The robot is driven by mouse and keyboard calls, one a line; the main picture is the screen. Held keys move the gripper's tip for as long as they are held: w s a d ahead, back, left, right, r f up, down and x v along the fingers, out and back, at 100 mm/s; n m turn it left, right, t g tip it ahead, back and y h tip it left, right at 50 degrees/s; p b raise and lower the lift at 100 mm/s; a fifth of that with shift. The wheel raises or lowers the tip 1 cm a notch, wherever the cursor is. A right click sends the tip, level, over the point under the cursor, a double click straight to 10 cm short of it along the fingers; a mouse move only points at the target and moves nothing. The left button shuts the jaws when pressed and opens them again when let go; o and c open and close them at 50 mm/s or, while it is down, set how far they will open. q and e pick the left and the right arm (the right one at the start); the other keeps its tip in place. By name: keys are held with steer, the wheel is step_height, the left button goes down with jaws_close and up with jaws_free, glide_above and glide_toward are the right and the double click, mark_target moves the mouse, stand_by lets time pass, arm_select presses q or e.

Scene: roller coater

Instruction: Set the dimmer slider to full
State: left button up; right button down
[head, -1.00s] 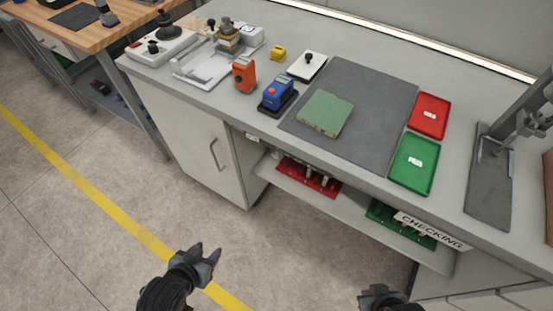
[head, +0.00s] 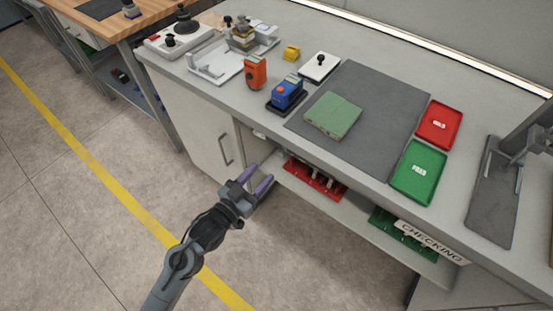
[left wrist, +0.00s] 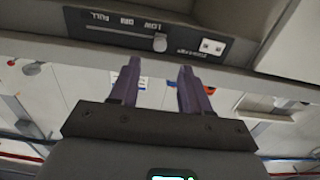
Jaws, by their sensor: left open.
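The dimmer panel (left wrist: 110,29) is a dark strip under a pale edge, seen in the left wrist view. It bears upside-down labels that look like FULL at the left, MID, and LOW at the right. The slider knob (left wrist: 160,43) is a small pale block at the right end of its slot, by LOW. My left gripper (head: 259,178) is open and empty in front of the bench, below the worktop edge. In the left wrist view its purple fingers (left wrist: 160,68) point toward the panel, just short of the knob, one on either side of it. I cannot make out the slider in the head view.
The grey bench (head: 225,103) carries an orange meter (head: 255,72), a blue device (head: 286,93) and a green block (head: 332,114). Below are a cabinet door (head: 200,130) and a shelf with a red rack (head: 314,179). The floor in front is clear.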

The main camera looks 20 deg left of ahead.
mark_target(279, 155)
arm_select(q)
steer(key=b+x, duration=0.1)
steer(key=x, duration=0.6)
steer(key=shift+w+d+b, duration=0.1)
steer(key=shift+w+b, duration=0.1)
steer(key=shift+b, duration=0.1)
jaws_close()
